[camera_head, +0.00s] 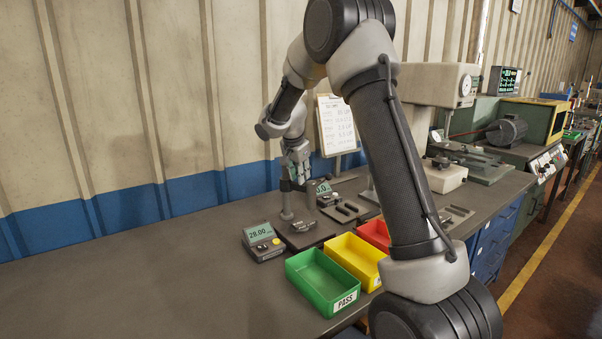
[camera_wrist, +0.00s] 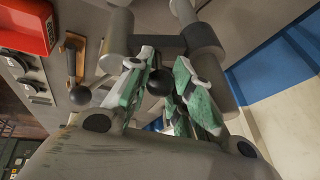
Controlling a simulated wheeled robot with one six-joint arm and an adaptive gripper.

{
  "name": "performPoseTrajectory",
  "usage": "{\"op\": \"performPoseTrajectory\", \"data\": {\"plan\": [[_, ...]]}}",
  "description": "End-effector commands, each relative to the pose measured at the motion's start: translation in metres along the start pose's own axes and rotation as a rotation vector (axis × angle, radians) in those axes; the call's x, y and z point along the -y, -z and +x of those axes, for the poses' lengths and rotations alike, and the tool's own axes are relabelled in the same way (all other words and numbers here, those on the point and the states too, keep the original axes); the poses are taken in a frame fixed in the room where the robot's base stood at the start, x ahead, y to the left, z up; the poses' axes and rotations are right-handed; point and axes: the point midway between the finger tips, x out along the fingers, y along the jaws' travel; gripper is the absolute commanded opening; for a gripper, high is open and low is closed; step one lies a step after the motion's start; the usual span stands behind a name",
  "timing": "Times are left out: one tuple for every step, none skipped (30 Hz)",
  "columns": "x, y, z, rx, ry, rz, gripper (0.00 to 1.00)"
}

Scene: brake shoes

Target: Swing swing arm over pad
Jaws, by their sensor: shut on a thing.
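My gripper (camera_head: 297,172) is above the gauge fixture (camera_head: 305,240) on the bench. In the wrist view its green-padded fingers (camera_wrist: 164,92) are closed around a dark ball knob (camera_wrist: 160,82). The knob belongs to the swing arm (camera_wrist: 172,46), a dark bar between two grey cylinders. In the head view the swing arm is mostly hidden by my gripper, beside the fixture's upright post (camera_head: 286,200). A small pad (camera_head: 304,226) appears to lie low on the fixture, right of the post. I cannot tell whether the arm is over it.
A readout showing 28.00 (camera_head: 263,241) stands left of the fixture. Green (camera_head: 325,307), yellow (camera_head: 356,260) and red (camera_head: 375,233) bins sit in front and to the right. A clipboard (camera_head: 338,125) stands behind. The bench at left is clear.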

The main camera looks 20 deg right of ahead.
Motion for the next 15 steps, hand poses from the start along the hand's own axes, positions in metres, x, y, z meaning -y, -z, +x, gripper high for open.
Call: {"op": "performPoseTrajectory", "data": {"plan": [[0.000,-0.003,-0.001,-0.007,-0.014,0.034,0.00],[0.000,-0.004,-0.002,-0.013,-0.025,0.059,0.00],[0.000,-0.005,-0.003,-0.020,-0.038,0.090,0.00],[0.000,-0.007,-0.003,-0.024,-0.047,0.113,0.00],[0.000,-0.008,-0.004,-0.029,-0.057,0.136,0.00],[0.000,-0.010,-0.004,-0.034,-0.068,0.165,0.00],[0.000,-0.011,-0.004,-0.039,-0.077,0.187,0.00],[0.000,-0.012,-0.005,-0.043,-0.085,0.207,0.00],[0.000,-0.013,-0.005,-0.049,-0.096,0.232,0.00],[0.000,-0.014,-0.006,-0.052,-0.103,0.250,0.00],[0.000,-0.015,-0.006,-0.056,-0.110,0.266,0.00],[0.000,-0.016,-0.007,-0.060,-0.118,0.287,0.00],[0.001,-0.017,-0.007,-0.063,-0.123,0.302,0.00],[0.001,-0.017,-0.008,-0.066,-0.129,0.315,0.00],[0.001,-0.018,-0.008,-0.069,-0.136,0.333,0.00]]}}
